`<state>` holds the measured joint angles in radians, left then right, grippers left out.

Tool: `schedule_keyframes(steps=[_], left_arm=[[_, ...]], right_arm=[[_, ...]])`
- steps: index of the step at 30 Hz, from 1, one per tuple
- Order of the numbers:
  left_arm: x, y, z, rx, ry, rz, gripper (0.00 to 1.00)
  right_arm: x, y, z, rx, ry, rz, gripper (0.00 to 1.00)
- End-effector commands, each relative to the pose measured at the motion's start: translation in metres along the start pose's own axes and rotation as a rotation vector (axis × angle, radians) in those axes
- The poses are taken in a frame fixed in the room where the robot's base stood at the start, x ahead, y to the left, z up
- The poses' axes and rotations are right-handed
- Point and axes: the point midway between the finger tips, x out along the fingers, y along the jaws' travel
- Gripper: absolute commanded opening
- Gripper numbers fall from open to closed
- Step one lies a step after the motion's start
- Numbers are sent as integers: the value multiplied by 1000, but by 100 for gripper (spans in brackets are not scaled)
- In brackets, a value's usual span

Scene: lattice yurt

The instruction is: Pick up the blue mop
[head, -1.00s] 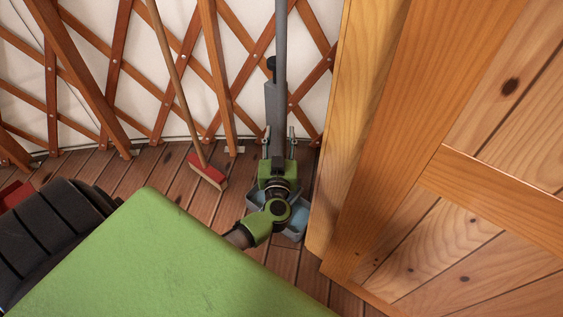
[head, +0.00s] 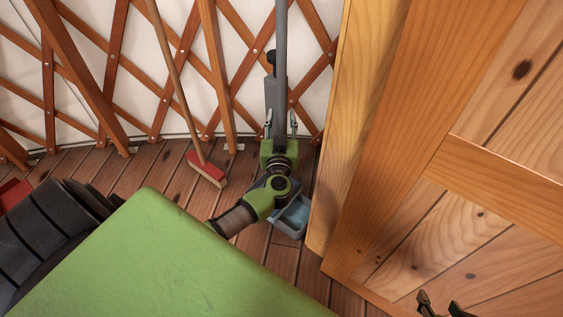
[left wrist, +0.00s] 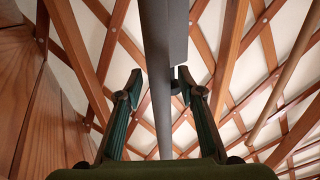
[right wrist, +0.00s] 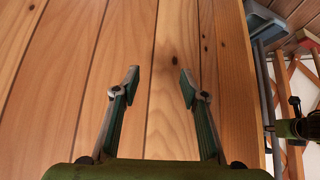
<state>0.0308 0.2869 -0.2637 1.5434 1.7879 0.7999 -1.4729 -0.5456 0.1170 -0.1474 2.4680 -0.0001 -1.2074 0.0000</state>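The mop shows as a tall grey pole (head: 281,40) standing upright in the corner by the lattice wall. At its foot is a grey-blue tray or bucket (head: 290,218) with a light blue inside; my arm partly hides it, and I cannot tell the mop head apart. My left gripper (head: 279,122) is at the lower pole. In the left wrist view the pole (left wrist: 160,60) runs between the spread fingers (left wrist: 160,85), with gaps on both sides. My right gripper (right wrist: 158,82) is open and empty in front of wooden boards; its tips (head: 440,306) show at the head view's bottom edge.
A broom with a red head (head: 207,168) leans on the lattice wall, left of the pole. A wooden cabinet or door panel (head: 400,130) stands close on the right. Plank floor (head: 165,172) is bare around the broom. The green surface in front is part of me.

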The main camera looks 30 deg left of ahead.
Motion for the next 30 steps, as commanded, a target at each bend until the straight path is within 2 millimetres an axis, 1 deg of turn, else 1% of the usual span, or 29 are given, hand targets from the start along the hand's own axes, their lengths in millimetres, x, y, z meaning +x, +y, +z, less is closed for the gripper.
schedule_keyframes(steps=[1,2,3,4,16,20,22,30], left_arm=[[0,0,0,0,0,0,19],[0,0,0,0,0,0,11],[0,0,0,0,0,0,1],[0,0,0,0,0,0,0],[0,0,-2,-1,4,0,0],[0,0,-4,-1,4,0,0],[0,0,-6,-1,4,0,0],[0,0,-14,-1,4,0,0]], right_arm=[[0,0,0,0,0,0,40],[0,0,0,0,-1,0,40],[0,0,0,0,-1,0,40],[0,0,0,0,-1,0,40],[0,0,0,0,-2,0,40],[-2,0,3,0,-17,0,40],[-3,1,10,1,-46,2,40],[-16,6,50,6,-214,13,40]])
